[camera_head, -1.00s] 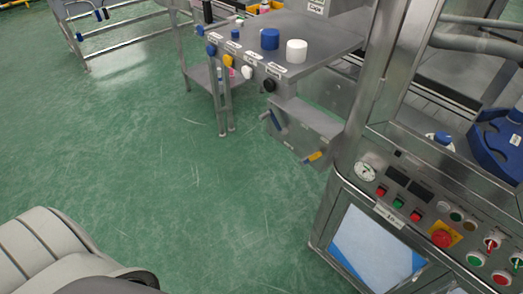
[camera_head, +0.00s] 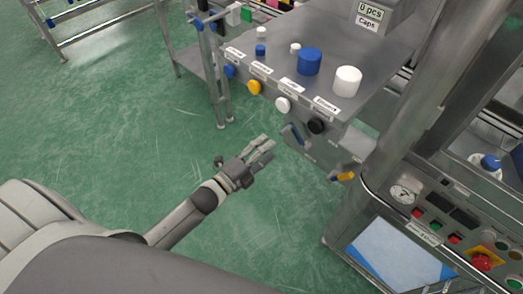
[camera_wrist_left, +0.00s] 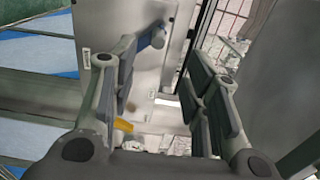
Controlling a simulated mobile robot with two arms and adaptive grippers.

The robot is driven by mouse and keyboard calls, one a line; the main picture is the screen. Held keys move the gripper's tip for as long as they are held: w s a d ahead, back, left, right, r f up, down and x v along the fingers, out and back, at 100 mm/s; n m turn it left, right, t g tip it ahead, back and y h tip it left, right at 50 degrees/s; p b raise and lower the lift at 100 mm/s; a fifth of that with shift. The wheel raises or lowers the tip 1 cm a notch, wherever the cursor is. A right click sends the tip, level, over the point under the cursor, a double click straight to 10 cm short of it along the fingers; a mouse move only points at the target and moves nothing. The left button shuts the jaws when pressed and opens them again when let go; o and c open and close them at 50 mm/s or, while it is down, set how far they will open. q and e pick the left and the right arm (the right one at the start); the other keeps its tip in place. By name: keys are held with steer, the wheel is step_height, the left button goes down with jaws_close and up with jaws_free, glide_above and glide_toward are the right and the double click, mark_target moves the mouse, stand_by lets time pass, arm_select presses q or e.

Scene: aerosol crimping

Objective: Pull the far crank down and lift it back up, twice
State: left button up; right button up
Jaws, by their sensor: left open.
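The far crank is a bar with a blue handle (camera_head: 295,134) on the front of the grey metal cabinet, below the row of knobs. In the left wrist view the blue handle (camera_wrist_left: 157,39) is ahead, near the tip of the left-hand finger. The nearer crank has a yellow handle (camera_head: 345,176), and its yellow part (camera_wrist_left: 123,125) shows low in the left wrist view. My left gripper (camera_head: 265,147) is open and empty. In the head view it is left of the blue handle, apart from it, with fingers towards the cabinet. My right gripper is not in view.
Blue, yellow, white and black knobs line the table edge (camera_head: 270,84) above the cranks. Blue and white caps stand on the table. A control panel (camera_head: 440,222) with buttons and a gauge stands at right. The green floor (camera_head: 130,130) is clear at left.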

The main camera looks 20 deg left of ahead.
mark_target(281, 135)
arm_select(q)
steer(key=x, duration=0.2)
steer(key=b+x, duration=0.1)
steer(key=x, duration=0.1)
steer(key=b+x, duration=0.1)
steer(key=x, duration=0.2)
steer(key=shift+a+f, duration=0.15)
steer(key=shift+f, duration=0.15)
steer(key=shift+b+x, duration=0.3)
steer(key=shift+x, duration=0.55)
steer(key=shift+r, duration=0.1)
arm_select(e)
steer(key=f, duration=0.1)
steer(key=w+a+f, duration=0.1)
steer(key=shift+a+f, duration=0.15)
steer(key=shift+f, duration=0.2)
arm_select(q)
steer(key=shift+c, duration=0.3)
jaws_close()
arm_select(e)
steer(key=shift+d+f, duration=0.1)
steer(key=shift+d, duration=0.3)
